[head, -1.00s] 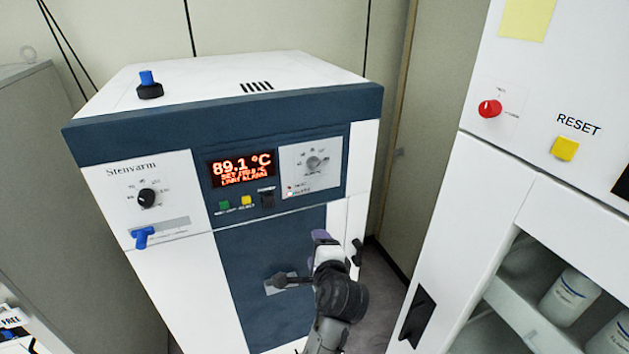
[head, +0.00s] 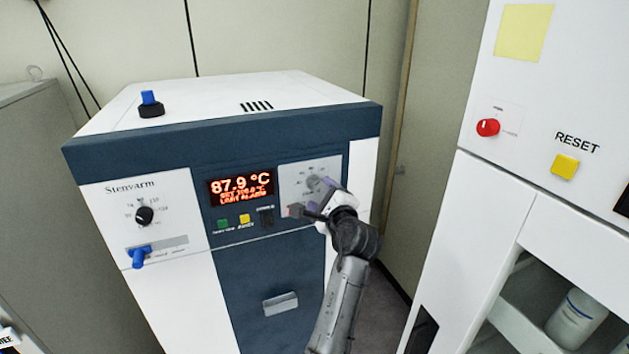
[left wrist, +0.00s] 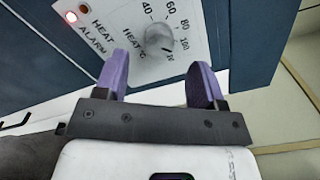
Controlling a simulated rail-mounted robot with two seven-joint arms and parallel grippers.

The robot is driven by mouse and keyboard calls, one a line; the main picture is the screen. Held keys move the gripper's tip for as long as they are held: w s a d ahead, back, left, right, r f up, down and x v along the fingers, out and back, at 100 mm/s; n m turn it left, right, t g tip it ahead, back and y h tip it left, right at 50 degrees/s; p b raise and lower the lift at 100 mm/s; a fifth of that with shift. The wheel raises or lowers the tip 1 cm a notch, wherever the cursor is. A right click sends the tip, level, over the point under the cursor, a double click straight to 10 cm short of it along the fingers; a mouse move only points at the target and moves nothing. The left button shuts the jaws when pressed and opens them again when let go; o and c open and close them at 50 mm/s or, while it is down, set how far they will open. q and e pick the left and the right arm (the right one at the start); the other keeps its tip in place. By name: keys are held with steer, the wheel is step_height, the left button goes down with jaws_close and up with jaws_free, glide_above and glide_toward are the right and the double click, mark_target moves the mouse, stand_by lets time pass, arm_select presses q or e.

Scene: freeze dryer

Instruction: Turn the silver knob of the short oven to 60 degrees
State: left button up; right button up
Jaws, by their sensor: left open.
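The short oven (head: 140,185) is a white and dark blue cabinet with a red display (head: 241,187). Its silver knob (left wrist: 159,37) sits on a pale dial panel at the oven's right, with marks 40, 60, 80 and more around it in the left wrist view. My left gripper (left wrist: 160,82) is open, its two purple fingers pointing at the panel, one on each side below the knob. The fingers look apart from the knob. In the head view my left gripper (head: 315,190) covers part of the knob. My right gripper is in neither view.
A black knob (head: 144,215) and a blue lever (head: 140,256) are on the oven's left. Green and yellow buttons (head: 245,219) sit under the display. A white cabinet with a red knob (head: 488,127) and yellow RESET button (head: 565,167) stands at the right.

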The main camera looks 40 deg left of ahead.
mark_target(315, 185)
arm_select(q)
steer(key=x, duration=0.4)
steer(key=shift+p, duration=0.4)
steer(key=shift+x, duration=0.75)
steer(key=c, duration=0.9)
steer(key=shift+f, duration=0.1)
